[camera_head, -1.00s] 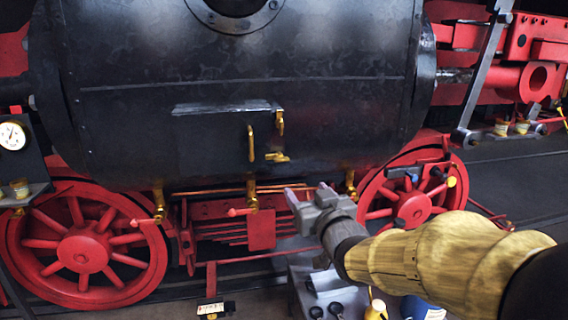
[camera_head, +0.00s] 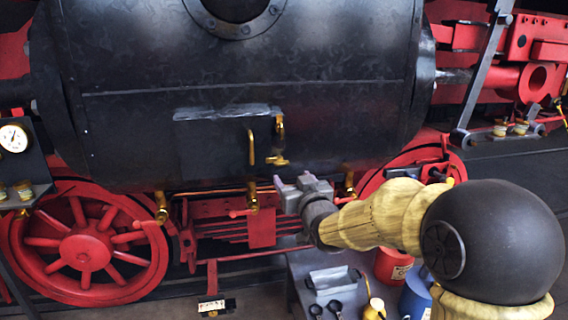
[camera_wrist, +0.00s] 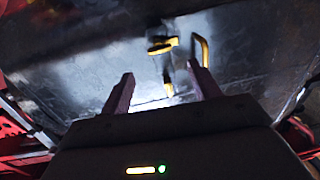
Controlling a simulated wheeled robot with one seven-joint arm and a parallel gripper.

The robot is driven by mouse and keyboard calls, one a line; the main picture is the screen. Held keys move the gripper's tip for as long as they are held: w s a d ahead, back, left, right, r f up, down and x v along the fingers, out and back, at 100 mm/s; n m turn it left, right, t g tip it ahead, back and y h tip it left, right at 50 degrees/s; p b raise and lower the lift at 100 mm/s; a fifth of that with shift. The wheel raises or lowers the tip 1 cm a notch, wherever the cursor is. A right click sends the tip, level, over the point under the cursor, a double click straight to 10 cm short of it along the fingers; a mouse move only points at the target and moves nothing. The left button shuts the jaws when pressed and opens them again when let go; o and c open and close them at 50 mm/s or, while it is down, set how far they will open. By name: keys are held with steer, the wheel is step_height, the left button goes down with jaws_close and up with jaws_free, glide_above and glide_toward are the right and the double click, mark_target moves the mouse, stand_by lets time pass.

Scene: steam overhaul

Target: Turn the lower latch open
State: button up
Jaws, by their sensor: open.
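The lower latch (camera_head: 277,160) is a small brass piece lying about level on the dark boiler door (camera_head: 205,150). The upper latch (camera_head: 280,126) is brass and upright just above it. In the wrist view the picture looks turned over: the level lower latch (camera_wrist: 161,45) is at the top and the upper latch (camera_wrist: 167,78) is beneath it. My gripper (camera_head: 290,182) is open and empty, below and in front of the lower latch, seemingly apart from it. Its two fingers (camera_wrist: 160,74) point at the door, with the latches between them in the picture.
A brass door handle (camera_head: 251,147) is left of the latches. Brass taps (camera_head: 252,196) hang under the boiler. Red wheels (camera_head: 86,248) stand at both sides. A grey work surface (camera_head: 300,270) with tools, a red can (camera_head: 393,265) and a blue can (camera_head: 416,296) is below my arm.

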mark_target(277, 161)
steer(key=p+x, duration=0.2)
steer(key=x, duration=0.6)
steer(key=shift+p, duration=0.4)
steer(key=shift+w, duration=0.1)
steer(key=shift+a, duration=0.1)
steer(key=c, duration=1)
